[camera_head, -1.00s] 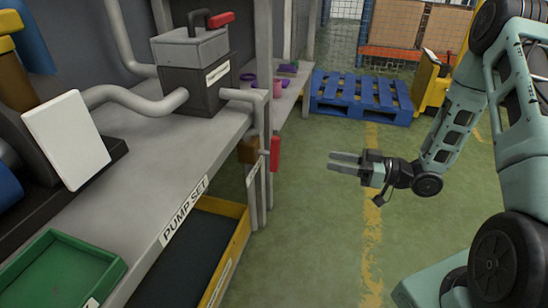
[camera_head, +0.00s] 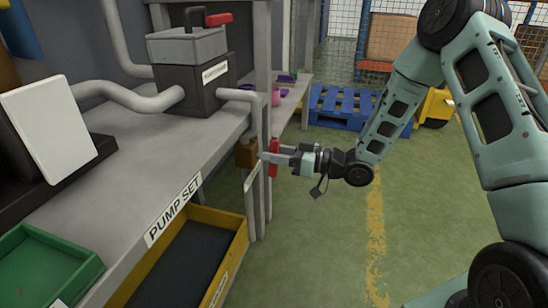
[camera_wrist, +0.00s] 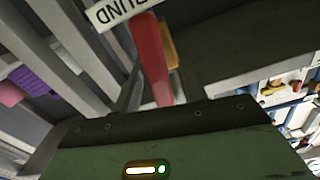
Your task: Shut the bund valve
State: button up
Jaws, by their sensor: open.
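The bund valve has a red lever (camera_head: 274,146) and a brass-coloured body (camera_head: 247,153), beside the bench leg under the pump set. The lever hangs roughly upright. In the wrist view the red lever (camera_wrist: 151,55) stands straight ahead, with the yellowish body (camera_wrist: 169,48) partly hidden behind it. A white label (camera_wrist: 118,10) reading "BUND" shows beside it. My gripper (camera_head: 278,157) is open, its fingers pointing left and overlapping the lever in the head view. I cannot tell whether they touch it. The fingertips do not show clearly in the wrist view.
The bench edge (camera_head: 168,222) marked "PUMP SET" and its grey leg (camera_head: 262,110) stand close to my gripper's left. A yellow-rimmed tray (camera_head: 236,246) lies below the bench. A blue pallet (camera_head: 345,105) lies behind.

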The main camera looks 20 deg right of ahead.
jog(key=shift+w+a, duration=0.15)
jog(key=shift+a, duration=0.05)
grip_shut()
